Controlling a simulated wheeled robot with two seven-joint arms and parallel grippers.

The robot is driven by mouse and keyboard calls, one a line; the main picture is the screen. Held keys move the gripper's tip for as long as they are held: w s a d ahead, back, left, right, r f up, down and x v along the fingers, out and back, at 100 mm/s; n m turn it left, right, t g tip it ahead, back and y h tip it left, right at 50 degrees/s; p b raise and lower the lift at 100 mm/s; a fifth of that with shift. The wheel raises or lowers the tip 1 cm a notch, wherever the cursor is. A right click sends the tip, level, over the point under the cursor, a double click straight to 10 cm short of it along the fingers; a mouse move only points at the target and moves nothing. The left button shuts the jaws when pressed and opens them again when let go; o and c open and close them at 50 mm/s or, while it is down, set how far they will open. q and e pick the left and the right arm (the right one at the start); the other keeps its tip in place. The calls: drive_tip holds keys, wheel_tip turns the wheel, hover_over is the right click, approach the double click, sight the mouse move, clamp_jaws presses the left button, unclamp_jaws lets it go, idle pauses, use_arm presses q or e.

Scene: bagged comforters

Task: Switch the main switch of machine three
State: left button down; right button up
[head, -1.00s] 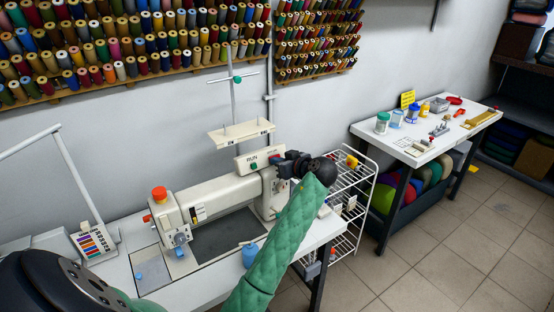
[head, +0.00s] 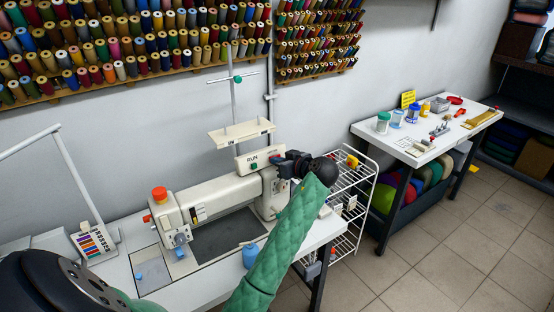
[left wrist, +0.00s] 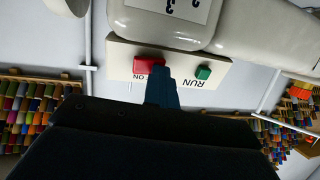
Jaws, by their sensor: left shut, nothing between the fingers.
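A white sewing machine (head: 205,208) stands on the white table, with a small control panel (head: 246,162) on top of its right end. The left wrist view, turned upside down, shows a "3" label (left wrist: 170,6) on the machine. There the panel has a red switch (left wrist: 148,65) marked ON and a green button (left wrist: 203,72) marked RUN. My left gripper (left wrist: 163,75) is shut and empty, its tips at the red switch's edge; I cannot tell whether they touch it. In the head view my left gripper (head: 278,163) hides the red switch. My right gripper is out of view.
A thread stand (head: 238,132) rises behind the panel. A white wire rack (head: 352,205) stands right of the table. A second table (head: 408,152) with small tools is farther right. Thread racks (head: 130,50) hang on the wall.

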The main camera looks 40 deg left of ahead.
use_arm(q)
drive_tip(key=shift+s+d+r, duration=0.15)
drive_tip(key=shift+d+r, duration=0.1)
drive_tip(key=shift+d, duration=0.2)
drive_tip(key=shift+v, duration=1.75)
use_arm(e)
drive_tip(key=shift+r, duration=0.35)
use_arm(q)
drive_tip(key=shift+f, duration=0.15)
